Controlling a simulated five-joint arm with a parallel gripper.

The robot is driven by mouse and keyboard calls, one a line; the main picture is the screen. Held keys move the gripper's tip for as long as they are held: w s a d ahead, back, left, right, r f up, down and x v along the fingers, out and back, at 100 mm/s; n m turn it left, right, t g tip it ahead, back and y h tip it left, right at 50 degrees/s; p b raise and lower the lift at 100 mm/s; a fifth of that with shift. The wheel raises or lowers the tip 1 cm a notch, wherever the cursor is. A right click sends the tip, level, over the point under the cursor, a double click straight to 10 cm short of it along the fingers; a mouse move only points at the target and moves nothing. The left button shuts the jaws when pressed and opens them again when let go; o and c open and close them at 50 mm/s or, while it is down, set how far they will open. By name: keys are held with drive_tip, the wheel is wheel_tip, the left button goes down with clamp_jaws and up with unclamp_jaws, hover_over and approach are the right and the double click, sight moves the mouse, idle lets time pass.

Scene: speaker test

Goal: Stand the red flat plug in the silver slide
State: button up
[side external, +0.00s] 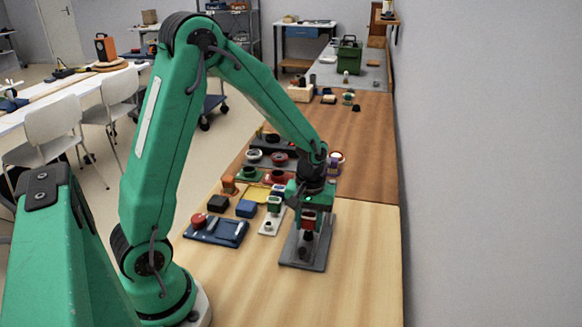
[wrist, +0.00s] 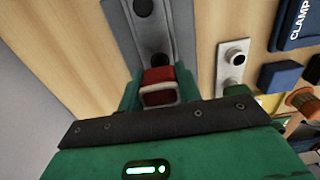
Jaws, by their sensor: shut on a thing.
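My gripper (side external: 308,212) is shut on the red flat plug (side external: 309,223), holding it upright above the silver slide (side external: 290,254). In the wrist view, the plug (wrist: 158,77) sits between the fingers of my gripper (wrist: 157,88), with a pale rim around its near face. The slide (wrist: 179,25) is a grey metal plate beyond the plug, with two dark round features on it. The plug's lower end is hidden in the wrist view. I cannot tell whether it touches the slide.
A blue tray (side external: 230,240) with a red knob stands left of the slide. A white plate (side external: 266,229), a blue block (side external: 246,209) and a black block (side external: 218,204) are close by. More parts crowd the bench behind. The bench front and right side are clear, beside a grey wall.

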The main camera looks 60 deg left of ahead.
drive_tip(key=shift+f, duration=0.9)
idle(1.9)
drive_tip(key=o, duration=1)
drive_tip(key=shift+r, duration=0.1)
drive_tip(key=shift+r, duration=3.65)
drive_tip(key=shift+r, duration=0.1)
